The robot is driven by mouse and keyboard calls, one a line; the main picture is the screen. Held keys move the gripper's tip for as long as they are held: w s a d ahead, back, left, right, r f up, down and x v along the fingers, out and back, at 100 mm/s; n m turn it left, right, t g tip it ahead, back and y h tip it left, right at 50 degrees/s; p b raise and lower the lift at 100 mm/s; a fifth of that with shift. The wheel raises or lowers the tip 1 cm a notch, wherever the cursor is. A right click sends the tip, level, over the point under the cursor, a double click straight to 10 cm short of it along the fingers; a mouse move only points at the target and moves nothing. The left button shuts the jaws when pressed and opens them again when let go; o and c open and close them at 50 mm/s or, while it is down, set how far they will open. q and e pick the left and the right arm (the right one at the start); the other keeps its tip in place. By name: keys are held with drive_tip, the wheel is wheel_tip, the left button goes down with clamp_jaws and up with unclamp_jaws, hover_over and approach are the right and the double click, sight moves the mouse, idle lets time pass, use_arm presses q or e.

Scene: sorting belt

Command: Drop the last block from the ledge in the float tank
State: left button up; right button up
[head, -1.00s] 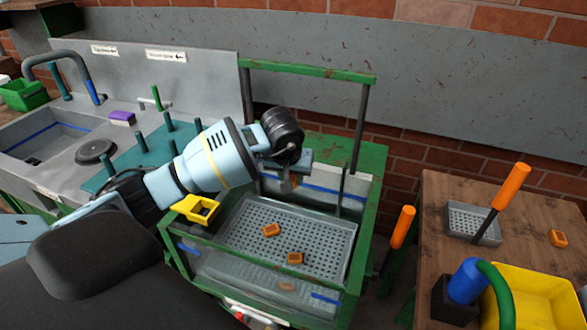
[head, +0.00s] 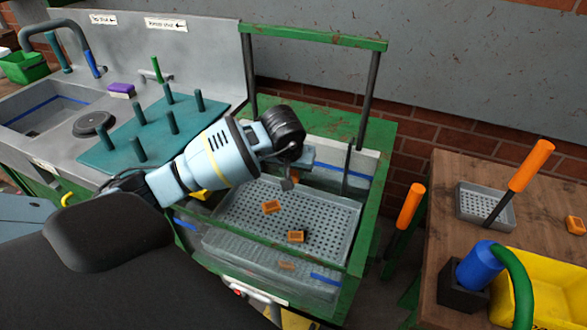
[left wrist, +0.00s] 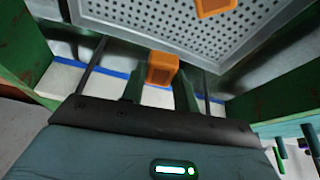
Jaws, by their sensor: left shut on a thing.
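My left gripper (left wrist: 160,85) is shut on an orange block (left wrist: 162,68), which shows between its fingers in the left wrist view. In the head view the left gripper (head: 291,181) is over the back part of the float tank, with the held block mostly hidden by the wrist. The float tank (head: 350,262) has a green frame and clear walls with blue line marks. A grey perforated tray (head: 340,222) shows inside it. Two orange blocks (head: 271,206) (head: 295,236) lie apart at the tray. My right gripper is out of view.
A green bar frame (head: 315,36) rises behind the tank. Left are a teal peg board (head: 150,150) and a sink (head: 45,125). Right is a wooden table (head: 450,190) with a small grey tray (head: 486,205), orange-handled tool (head: 531,165), yellow bin (head: 545,290) and another orange block (head: 576,225).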

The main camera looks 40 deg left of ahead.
use_arm(q)
drive_tip(key=o, duration=0.9)
drive_tip(key=shift+o, duration=0.6)
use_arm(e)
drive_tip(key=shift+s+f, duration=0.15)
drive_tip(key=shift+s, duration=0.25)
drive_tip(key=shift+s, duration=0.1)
use_arm(q)
drive_tip(key=v, duration=0.7)
drive_tip(key=shift+r, duration=0.35)
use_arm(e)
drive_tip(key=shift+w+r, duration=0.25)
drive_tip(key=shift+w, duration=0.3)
use_arm(q)
drive_tip(key=shift+s, duration=0.2)
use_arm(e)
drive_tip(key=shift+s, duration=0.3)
